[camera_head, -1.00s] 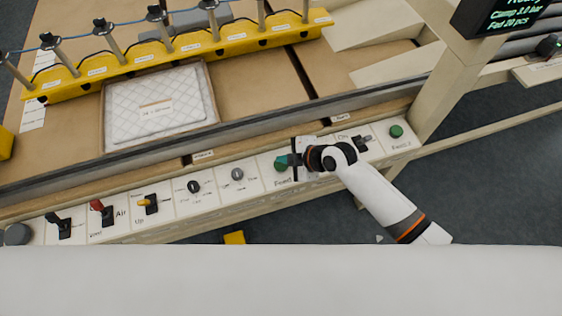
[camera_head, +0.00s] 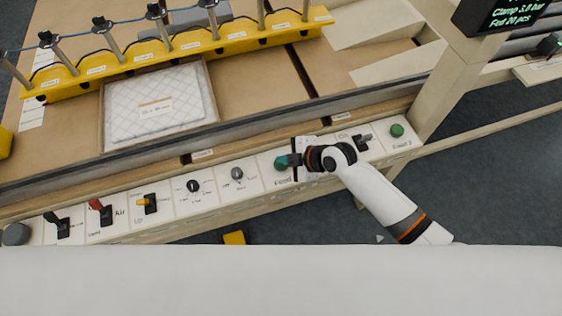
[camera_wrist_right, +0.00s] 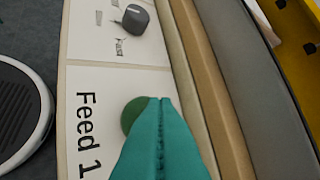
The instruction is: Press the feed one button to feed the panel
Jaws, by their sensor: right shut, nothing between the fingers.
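The green feed one button (camera_head: 281,164) sits on a white plate of the control strip. In the right wrist view the same button (camera_wrist_right: 134,113) lies beside the black "Feed 1" label, partly hidden by the fingers. My right gripper (camera_head: 293,160) is shut and empty, its fingertips at the button's right side in the head view. In the wrist view the teal fingers (camera_wrist_right: 160,110) overlap the button; I cannot tell whether they touch it or press it in. The quilted white panel (camera_head: 155,104) lies in a shallow frame on the brown table. My left gripper is not in view.
A second green button (camera_head: 397,130), Feed 2, and a dark lever switch (camera_head: 362,141) are to the right. Knobs (camera_head: 193,186) and toggle switches (camera_head: 103,210) line the strip to the left. A yellow rail (camera_head: 180,53) with posts stands behind the panel.

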